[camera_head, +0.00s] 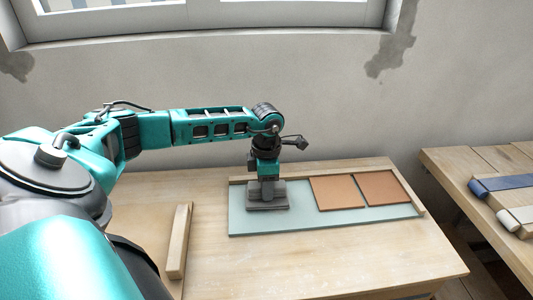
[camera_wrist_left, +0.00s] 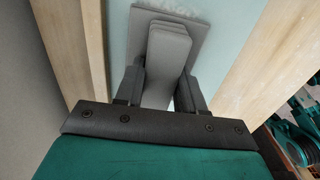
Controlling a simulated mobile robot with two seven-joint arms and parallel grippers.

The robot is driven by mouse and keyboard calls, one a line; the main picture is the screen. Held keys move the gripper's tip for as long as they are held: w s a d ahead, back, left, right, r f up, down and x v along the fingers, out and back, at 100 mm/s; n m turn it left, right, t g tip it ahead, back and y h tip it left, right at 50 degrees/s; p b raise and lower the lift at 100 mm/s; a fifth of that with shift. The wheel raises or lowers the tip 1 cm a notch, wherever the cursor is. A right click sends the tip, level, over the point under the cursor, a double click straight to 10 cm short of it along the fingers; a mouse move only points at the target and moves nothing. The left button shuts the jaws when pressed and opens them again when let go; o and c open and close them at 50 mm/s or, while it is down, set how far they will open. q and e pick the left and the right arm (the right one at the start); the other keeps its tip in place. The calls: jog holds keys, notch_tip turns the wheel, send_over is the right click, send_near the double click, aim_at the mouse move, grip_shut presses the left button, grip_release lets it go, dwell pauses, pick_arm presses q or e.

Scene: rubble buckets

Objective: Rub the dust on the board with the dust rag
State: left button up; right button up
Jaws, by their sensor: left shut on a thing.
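The pale blue-green board (camera_head: 330,222) lies on the wooden table, with wooden strips along its back and right edges. The dust rag (camera_head: 267,208) is grey, with a flat base and a raised grip, and sits at the left part of the board. My left gripper (camera_head: 266,188) points down and is shut on the rag's grip. In the left wrist view the rag (camera_wrist_left: 168,48) stands between the two dark fingers of the gripper (camera_wrist_left: 160,92). A faint whitish patch of dust (camera_wrist_left: 180,4) shows past the rag's far edge. My right gripper is not in view.
Two terracotta tiles (camera_head: 337,192) lie side by side on the right of the board. A loose wooden bar (camera_head: 179,240) lies on the table to the left. A second table with blue and white rolls (camera_head: 503,182) stands at the right. The table front is clear.

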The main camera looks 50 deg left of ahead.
aim_at(284, 183)
pick_arm(q)
jog(key=shift+f+b, duration=0.3)
jog(key=shift+f, duration=0.2)
jog(key=shift+r, duration=0.1)
jog(key=shift+w+d+f+b, duration=0.2)
jog(key=shift+w+d+b, duration=0.4)
jog(key=shift+w+d, duration=1)
jog(key=shift+a, duration=0.1)
jog(key=shift+w+r+p, duration=0.15)
jog(key=shift+r+p, duration=0.55)
jog(key=shift+r, duration=0.05)
jog(key=shift+a, duration=0.1)
